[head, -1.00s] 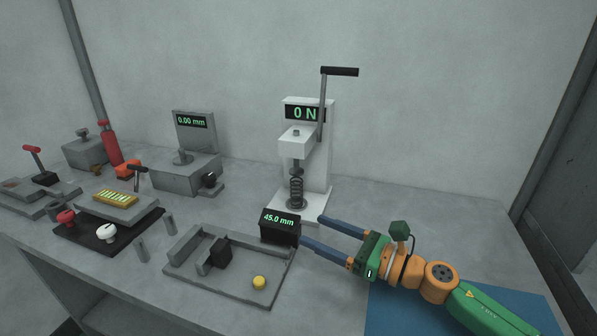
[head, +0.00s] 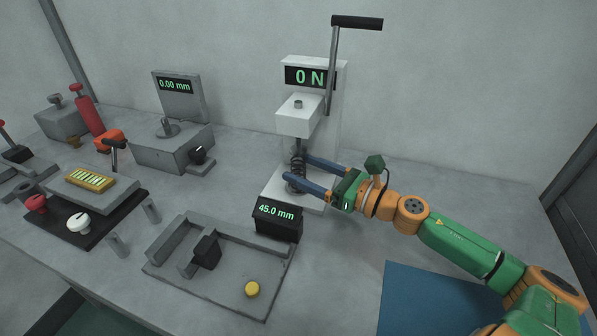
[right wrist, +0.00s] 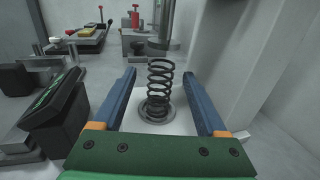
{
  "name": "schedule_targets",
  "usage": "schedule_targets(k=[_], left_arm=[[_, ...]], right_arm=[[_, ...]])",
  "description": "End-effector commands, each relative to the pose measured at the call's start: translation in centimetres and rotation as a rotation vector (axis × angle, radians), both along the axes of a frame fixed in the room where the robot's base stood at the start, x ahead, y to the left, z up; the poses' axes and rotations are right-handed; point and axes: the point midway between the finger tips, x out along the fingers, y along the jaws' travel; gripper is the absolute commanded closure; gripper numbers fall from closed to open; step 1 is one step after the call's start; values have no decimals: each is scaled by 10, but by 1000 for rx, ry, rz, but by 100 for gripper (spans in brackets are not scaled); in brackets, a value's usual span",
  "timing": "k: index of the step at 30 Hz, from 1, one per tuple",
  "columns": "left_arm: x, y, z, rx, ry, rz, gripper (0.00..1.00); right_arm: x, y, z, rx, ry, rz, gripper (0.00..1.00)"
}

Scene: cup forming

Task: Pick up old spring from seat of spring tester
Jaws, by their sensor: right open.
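The old spring (head: 297,172) is a dark coil standing upright on the seat of the white spring tester (head: 297,121). In the right wrist view the spring (right wrist: 160,88) stands on a round seat (right wrist: 155,109), between and slightly beyond my fingertips. My right gripper (head: 296,167) is open, its two blue fingers reaching in from the right at the spring's height. In the right wrist view my right gripper (right wrist: 161,82) shows a gap on both sides of the spring. The tester's display reads 0 N. My left gripper is not in view.
A black display box (head: 277,219) reading 45.0 mm stands just in front of the tester, close to my fingers. A grey tray (head: 222,265) with a yellow button lies in front. The tester's lever (head: 333,65) rises above. A blue mat (head: 440,300) lies at front right.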

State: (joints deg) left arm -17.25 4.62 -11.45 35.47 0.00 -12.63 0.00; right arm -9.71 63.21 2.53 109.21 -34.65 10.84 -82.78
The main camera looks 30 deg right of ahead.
Motion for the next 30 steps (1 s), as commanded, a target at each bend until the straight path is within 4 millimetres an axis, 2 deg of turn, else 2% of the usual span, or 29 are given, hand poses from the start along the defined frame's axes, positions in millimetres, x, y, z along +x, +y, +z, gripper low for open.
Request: schedule_targets(k=[6, 15, 23, 24, 30], left_arm=[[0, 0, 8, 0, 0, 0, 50], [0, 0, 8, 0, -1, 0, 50], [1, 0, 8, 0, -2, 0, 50], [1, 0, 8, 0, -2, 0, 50], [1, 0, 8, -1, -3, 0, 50]], right_arm=[[18, 9, 3, 1, -3, -1, 25], [20, 10, 0, 0, 1, -1, 25], [20, 10, 0, 0, 0, -1, 95], [20, 10, 0, 0, 0, -1, 100], [20, 10, 0, 0, 0, -1, 100]])
